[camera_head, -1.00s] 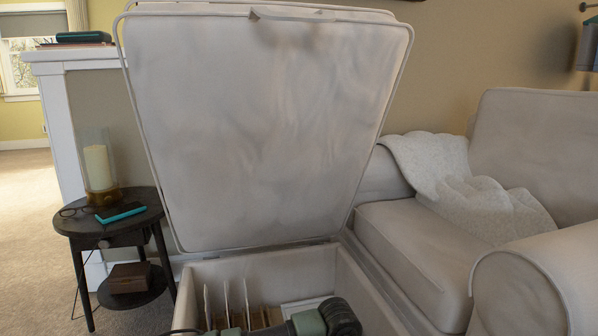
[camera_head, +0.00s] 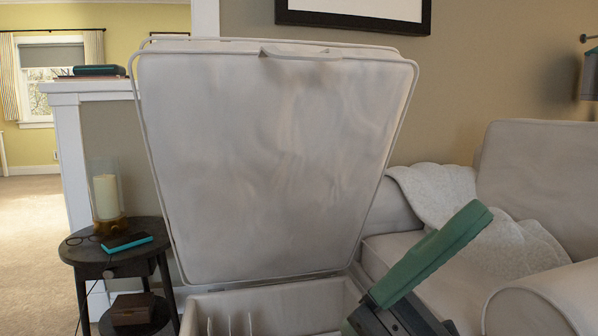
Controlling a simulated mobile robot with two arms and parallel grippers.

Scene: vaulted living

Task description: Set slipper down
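No slipper can be made out in this view. A storage ottoman or chaise stands open in front of me, its pale padded lid (camera_head: 275,160) raised upright. The top of its open box (camera_head: 285,306) shows at the bottom edge, with thin upright dividers (camera_head: 230,324) inside. The rest of the inside is cut off below the frame. A green and dark grey link of my arm (camera_head: 425,262) rises at the lower right, in front of the box's right side and the sofa. Neither gripper's fingertips can be seen.
A dark round side table (camera_head: 150,238) at left holds a candle in a glass holder (camera_head: 107,195), glasses and a teal-edged item (camera_head: 127,242). A wooden box (camera_head: 131,309) sits on its lower shelf. A sofa with a light throw (camera_head: 490,228) is at right. Carpet (camera_head: 30,235) is open at far left.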

